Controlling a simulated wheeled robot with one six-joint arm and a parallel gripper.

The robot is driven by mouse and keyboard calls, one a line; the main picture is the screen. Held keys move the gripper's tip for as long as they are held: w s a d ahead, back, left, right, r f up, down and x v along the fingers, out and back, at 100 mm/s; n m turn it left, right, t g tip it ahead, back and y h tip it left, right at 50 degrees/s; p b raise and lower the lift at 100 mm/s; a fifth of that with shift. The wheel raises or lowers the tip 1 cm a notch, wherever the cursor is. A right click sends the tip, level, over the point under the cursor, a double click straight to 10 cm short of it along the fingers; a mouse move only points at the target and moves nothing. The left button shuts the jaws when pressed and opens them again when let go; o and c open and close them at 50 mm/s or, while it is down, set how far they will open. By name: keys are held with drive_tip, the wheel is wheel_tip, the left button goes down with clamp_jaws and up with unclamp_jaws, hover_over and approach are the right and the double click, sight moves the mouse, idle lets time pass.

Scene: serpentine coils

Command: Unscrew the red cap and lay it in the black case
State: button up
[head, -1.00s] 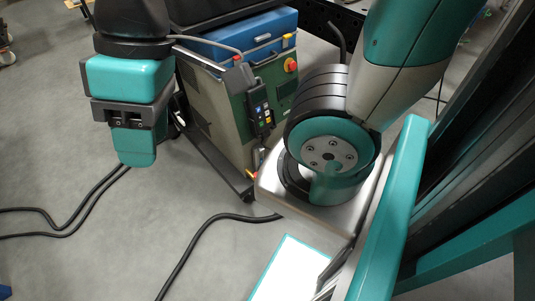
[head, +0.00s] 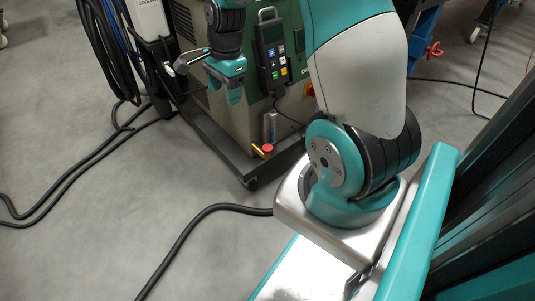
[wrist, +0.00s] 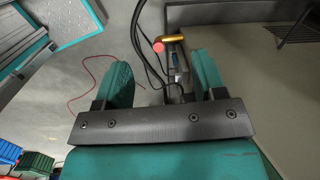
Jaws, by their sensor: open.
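A small round red piece (head: 268,148), which looks like the red cap, sits beside a yellow handle (head: 257,152) low on the front of the green machine. The red piece (wrist: 158,47) also shows in the wrist view, just beyond and between my fingers, apart from them. My gripper (head: 234,92) hangs in front of the machine, above and left of the red piece. In the wrist view my gripper (wrist: 163,70) is open, with nothing between its teal fingers. I cannot make out the black case in either current view.
The green machine (head: 213,100) carries a grey pendant (head: 271,55) above the red piece. Black hoses hang on a stand (head: 105,45) at left. A black cable (head: 190,225) crosses the floor. The grey floor at front left (head: 90,235) is mostly clear.

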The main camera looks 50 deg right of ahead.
sight(268, 148)
drive_tip(key=s+d+f+m+b, duration=0.1)
drive_tip(key=d+f+m+b, duration=0.2)
drive_tip(key=f, duration=0.4)
drive_tip(key=s+d+f+m+b, duration=0.1)
drive_tip(key=d+f+m+b, duration=0.2)
drive_tip(key=d+f, duration=0.2)
drive_tip(key=s+d+f+m+h+b, duration=0.1)
drive_tip(key=d+f+m+b, duration=0.3)
drive_tip(key=f, duration=0.6)
drive_tip(key=shift+s+d+f+g, duration=0.1)
drive_tip(key=shift+d+f+g, duration=0.3)
drive_tip(key=shift+d, duration=0.2)
wheel_tip(268, 148, down, 8)
drive_tip(key=b, duration=0.6)
drive_tip(key=shift+f, duration=0.2)
drive_tip(key=c, duration=1.1)
drive_tip(key=shift+r+n+p, duration=0.2)
drive_tip(key=shift+n+p, duration=0.45)
drive_tip(key=shift+n, duration=0.05)
drive_tip(key=shift+f+n+p, duration=0.15)
drive_tip(key=shift+n+p, duration=0.15)
drive_tip(key=shift+n, duration=0.5)
drive_tip(key=shift+n+p, duration=0.7)
drive_tip(key=shift+n, duration=0.9)
